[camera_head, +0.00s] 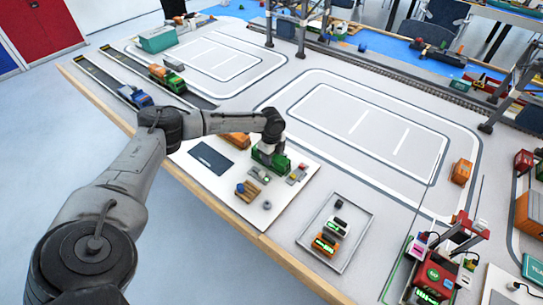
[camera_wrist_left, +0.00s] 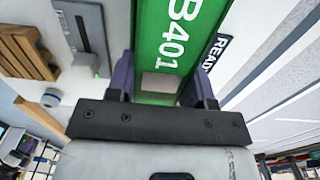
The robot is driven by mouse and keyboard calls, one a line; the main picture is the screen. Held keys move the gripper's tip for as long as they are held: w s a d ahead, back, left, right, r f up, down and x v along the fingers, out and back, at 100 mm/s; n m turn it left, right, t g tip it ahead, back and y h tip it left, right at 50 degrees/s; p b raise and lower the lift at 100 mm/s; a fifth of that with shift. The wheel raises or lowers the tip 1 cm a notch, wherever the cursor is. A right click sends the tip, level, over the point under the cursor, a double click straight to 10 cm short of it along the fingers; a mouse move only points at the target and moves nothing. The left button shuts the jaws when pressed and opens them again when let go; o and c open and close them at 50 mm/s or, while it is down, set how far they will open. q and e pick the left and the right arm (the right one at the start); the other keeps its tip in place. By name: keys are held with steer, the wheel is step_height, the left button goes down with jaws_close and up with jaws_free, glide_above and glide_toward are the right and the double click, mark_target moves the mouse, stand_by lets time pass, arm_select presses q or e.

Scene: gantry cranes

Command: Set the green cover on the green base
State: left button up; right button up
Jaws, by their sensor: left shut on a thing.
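The green cover (camera_wrist_left: 185,35), a green block marked "B401", is between the two fingers of my left gripper (camera_wrist_left: 162,84). In the head view the green cover (camera_head: 268,159) is under my left gripper (camera_head: 272,143), low over the white board. My left gripper is shut on it. A small grey and green piece (camera_head: 260,175) lies at the cover's near side; I cannot tell whether it is part of the green base. No green base shows clearly, and anything directly under the cover is hidden. My right gripper is not in view.
The white board (camera_head: 225,182) also carries a dark plate (camera_head: 211,158), a wooden pallet (camera_head: 252,192), a grey knob (camera_head: 267,205) and an orange block (camera_head: 238,139) partly behind my arm. A tray (camera_head: 364,228) of small modules and a red machine (camera_head: 436,278) stand to the right.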

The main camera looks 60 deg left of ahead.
arm_select(q)
steer(key=o, duration=0.5)
steer(key=shift+f, duration=0.15)
steer(key=shift+c, duration=0.2)
steer(key=o, duration=0.5)
steer(key=shift+c, duration=0.2)
step_height(320, 180, up, 12)
steer(key=p, duration=0.3)
steer(key=shift+r, duration=0.2)
